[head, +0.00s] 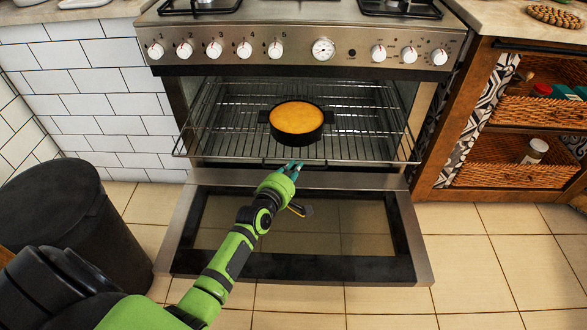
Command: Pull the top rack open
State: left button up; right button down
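The metal wire rack (232,131) is in the oven under the control panel. Its front edge sticks out past the oven opening, over the lowered door (305,268). A round black pan (297,135) with an orange-yellow filling stands on the rack, a little right of its middle. My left gripper (291,168) has its teal fingertips at the middle of the rack's front edge, just in front of the pan. I cannot tell whether the fingers touch the bar or close on it. My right gripper is out of view.
The oven door is folded down under my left arm. A dark round bin (75,225) stands on the left near my arm. Wooden shelving (500,194) with wicker baskets (515,160) stands on the right. The tiled floor (480,265) at right is clear.

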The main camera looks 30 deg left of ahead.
pick_arm(q)
jog(key=o, duration=0.4)
jog(key=shift+c, duration=0.2)
jog(key=s+r, duration=0.2)
jog(key=s, duration=0.9)
jog(key=shift+s+d, duration=0.35)
jog(key=shift+s, duration=0.05)
jog(key=shift+r, duration=0.1)
